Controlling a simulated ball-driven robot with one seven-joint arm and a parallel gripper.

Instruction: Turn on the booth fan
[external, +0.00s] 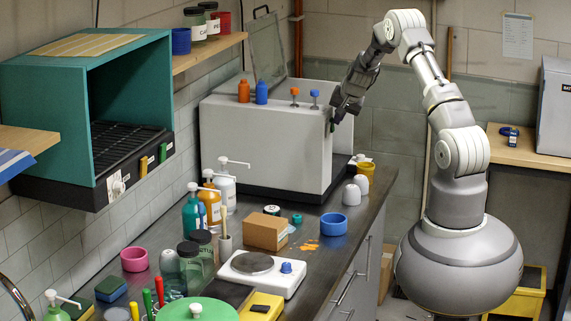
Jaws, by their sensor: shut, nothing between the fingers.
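The booth (98,55) is a teal open-fronted box on the left wall with a dark slatted floor. Its black lower front panel carries a pale knob or switch (117,187), a yellow control (143,166) and a green control (163,152). Which one works the fan, and its on or off state, I cannot tell. My gripper (336,119) is shut and empty. It is far to the right of the booth, at the upper right edge of a white cabinet (265,150); whether it touches the cabinet is unclear.
The white cabinet stands on the dark bench with small bottles and knobs on top and a raised clear lid (267,48) behind. A shelf (207,52) adjoins the booth.

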